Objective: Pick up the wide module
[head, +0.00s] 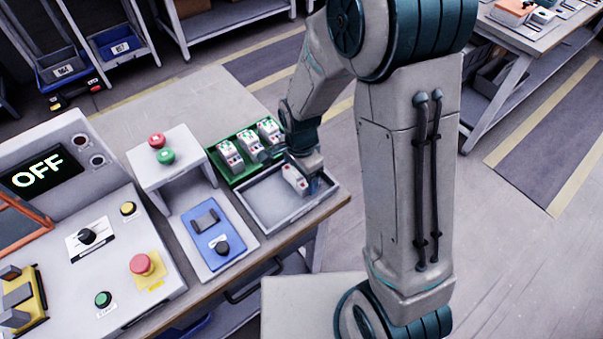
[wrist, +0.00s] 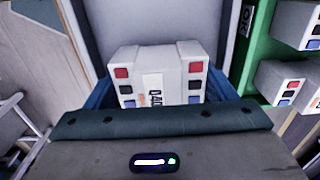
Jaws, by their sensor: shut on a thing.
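The wide module (wrist: 160,72) is a white block with red, black and blue squares on both sides and a label in the middle. In the wrist view it sits between the blue fingers of my gripper (wrist: 160,88), which is shut on it. In the head view the module (head: 294,178) shows at the right part of the grey tray (head: 262,222), with my gripper (head: 305,180) over it. I cannot tell whether it touches the tray floor. My gripper hides part of it.
A green tray (head: 213,163) with several white modules (head: 230,156) lies just behind the grey tray. To the left stand a blue device (head: 213,230), a stand with red and green buttons (head: 165,175) and a panel reading OFF (head: 40,172). The grey tray is otherwise bare.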

